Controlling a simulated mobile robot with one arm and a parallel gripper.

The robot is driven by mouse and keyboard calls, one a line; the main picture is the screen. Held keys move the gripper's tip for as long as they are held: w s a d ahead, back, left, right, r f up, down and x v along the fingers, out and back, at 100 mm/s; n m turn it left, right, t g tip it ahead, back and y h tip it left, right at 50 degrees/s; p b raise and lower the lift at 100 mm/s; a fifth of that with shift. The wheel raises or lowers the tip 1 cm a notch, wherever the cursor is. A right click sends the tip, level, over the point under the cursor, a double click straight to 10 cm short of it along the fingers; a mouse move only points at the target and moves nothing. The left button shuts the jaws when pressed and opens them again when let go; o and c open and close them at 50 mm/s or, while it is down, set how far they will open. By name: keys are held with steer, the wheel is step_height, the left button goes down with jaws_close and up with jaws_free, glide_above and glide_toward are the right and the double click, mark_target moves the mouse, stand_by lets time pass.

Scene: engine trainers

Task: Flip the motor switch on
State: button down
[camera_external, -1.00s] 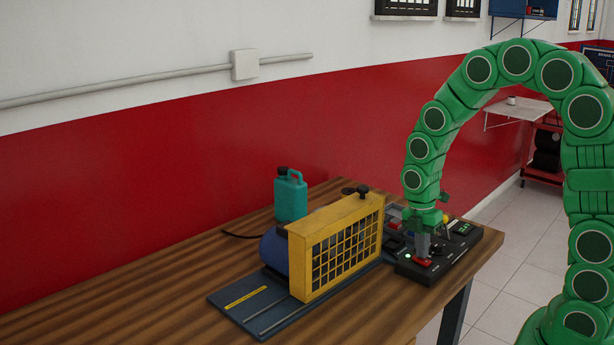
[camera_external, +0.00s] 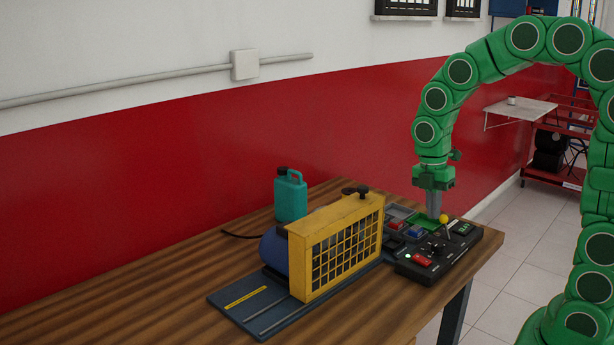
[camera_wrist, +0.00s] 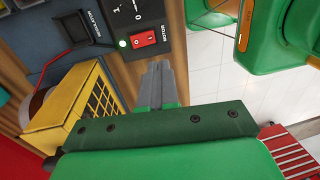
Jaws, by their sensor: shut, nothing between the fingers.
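The motor switch is a red rocker (camera_external: 421,260) at the near left of the black control panel (camera_external: 436,272). The same lamp (camera_external: 408,256) glows in the external view. I cannot tell for sure which end of the rocker is pressed. My gripper (camera_external: 433,215) is shut and empty, raised above the panel and apart from the switch. Its grey fingertips (camera_wrist: 158,65) show together in the wrist view, near the panel edge.
A yellow grille guard (camera_external: 336,250) stands left of the panel, with a blue motor body (camera_external: 273,250) behind it. A yellow-topped lever (camera_external: 443,219) stands up from the panel. A teal jug (camera_external: 290,197) stands behind. The front left of the wooden table (camera_external: 140,300) is clear.

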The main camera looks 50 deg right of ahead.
steer(key=shift+s+r, duration=0.15)
steer(key=shift+r, duration=0.75)
steer(key=s+a+r+m, duration=0.1)
steer(key=s+m, duration=0.8)
steer(key=s, duration=0.2)
steer(key=s+a+r+m, duration=0.1)
steer(key=s+m, duration=0.8)
steer(key=s, duration=0.3)
steer(key=shift+s+r, duration=0.2)
steer(key=shift+r, duration=0.15)
steer(key=c, duration=1.8)
jaws_free()
steer(key=shift+a, duration=0.1)
steer(key=shift+c, duration=0.2)
